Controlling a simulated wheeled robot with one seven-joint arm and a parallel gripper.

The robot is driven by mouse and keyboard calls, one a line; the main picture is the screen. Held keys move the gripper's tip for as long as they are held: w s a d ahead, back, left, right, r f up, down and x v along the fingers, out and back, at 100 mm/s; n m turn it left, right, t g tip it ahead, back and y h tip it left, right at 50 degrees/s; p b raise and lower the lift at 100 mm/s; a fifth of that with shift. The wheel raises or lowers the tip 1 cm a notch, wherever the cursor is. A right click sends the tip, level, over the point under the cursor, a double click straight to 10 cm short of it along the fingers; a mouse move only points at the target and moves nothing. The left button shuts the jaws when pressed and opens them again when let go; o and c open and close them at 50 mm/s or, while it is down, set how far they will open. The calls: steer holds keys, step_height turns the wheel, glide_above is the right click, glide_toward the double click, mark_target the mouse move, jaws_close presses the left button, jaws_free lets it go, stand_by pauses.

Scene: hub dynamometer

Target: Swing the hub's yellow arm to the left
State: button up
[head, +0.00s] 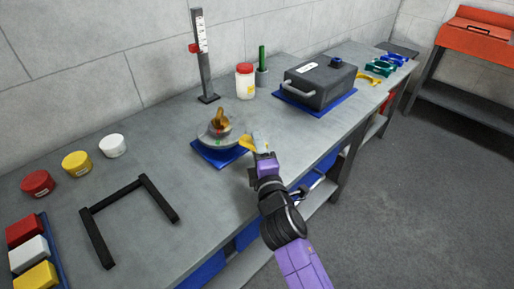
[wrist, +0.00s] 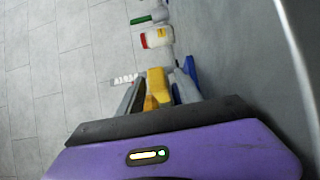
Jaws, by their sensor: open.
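The hub (head: 214,137) is a round grey disc with a bronze-orange knob on top, on a blue base plate (head: 217,156) on the bench. Its yellow arm (head: 246,142) sticks out to the right, toward my gripper (head: 260,141). My gripper is open, at the arm's outer end. In the wrist view the yellow arm (wrist: 157,82) shows between the two grey fingers of my gripper (wrist: 158,90). I cannot tell whether either finger touches it. The fingers partly hide the hub there.
A height gauge (head: 203,60), a red-lidded jar (head: 245,82) and a green rod in a holder (head: 262,70) stand behind the hub. A dark case (head: 320,82) is at the right. A black frame (head: 128,215) and coloured pots (head: 76,162) lie left. The bench just left of the hub is clear.

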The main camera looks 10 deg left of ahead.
steer(key=shift+w+a, duration=0.15)
steer(key=shift+w, duration=0.05)
jaws_close()
stand_by(1.4)
